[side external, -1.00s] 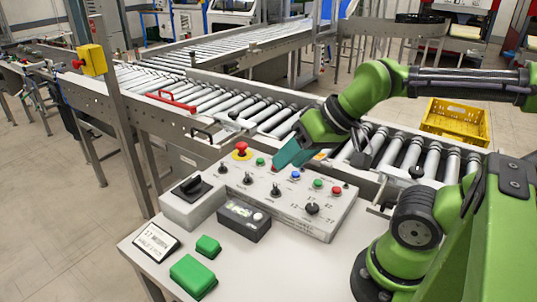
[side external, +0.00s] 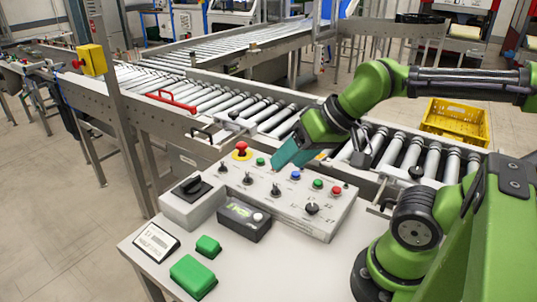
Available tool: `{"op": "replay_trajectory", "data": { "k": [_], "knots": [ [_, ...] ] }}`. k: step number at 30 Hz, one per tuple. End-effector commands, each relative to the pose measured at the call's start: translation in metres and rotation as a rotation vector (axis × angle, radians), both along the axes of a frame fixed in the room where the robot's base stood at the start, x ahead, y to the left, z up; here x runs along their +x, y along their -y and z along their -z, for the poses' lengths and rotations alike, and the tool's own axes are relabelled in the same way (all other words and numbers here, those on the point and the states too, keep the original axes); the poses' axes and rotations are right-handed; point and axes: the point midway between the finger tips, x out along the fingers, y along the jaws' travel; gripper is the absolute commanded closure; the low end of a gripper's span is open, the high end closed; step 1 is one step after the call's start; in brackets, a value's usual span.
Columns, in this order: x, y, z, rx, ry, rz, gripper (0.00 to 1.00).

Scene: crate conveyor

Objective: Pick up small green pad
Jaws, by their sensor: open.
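The small green pad (side external: 208,245) lies on the white table top near its front left. A larger green pad (side external: 193,277) lies just in front of it. My gripper (side external: 278,166), with teal fingers, is open. In the picture it overlaps the back part of the grey control box, up and to the right of the small pad and well apart from it. The gap between the fingers is hard to see from this side. I see nothing held between them.
The control box (side external: 328,226) with buttons and knobs, a box with a black switch (side external: 192,203) and a dark display unit (side external: 242,222) stand behind the pads. A label plate (side external: 156,241) lies left of them. A roller conveyor (side external: 270,118) runs behind the table (side external: 262,268).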

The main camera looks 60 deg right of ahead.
Motion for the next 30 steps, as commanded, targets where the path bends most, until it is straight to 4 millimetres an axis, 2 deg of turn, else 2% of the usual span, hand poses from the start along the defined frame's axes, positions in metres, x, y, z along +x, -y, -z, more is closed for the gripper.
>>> {"op": "replay_trajectory", "data": {
  "k": [6, 11, 17, 24, 30],
  "knots": [
    [0.0, -0.002, 0.001, 0.0, -0.006, -0.008, 0.45],
    [0.011, -0.013, 0.016, -0.007, -0.091, -0.057, 0.45],
    [0.057, -0.041, 0.029, -0.07, -0.261, -0.183, 0.45],
    [0.117, -0.084, 0.061, -0.191, -0.46, -0.333, 0.45],
    [0.154, -0.109, 0.083, -0.279, -0.563, -0.404, 0.45]
  ]
}}
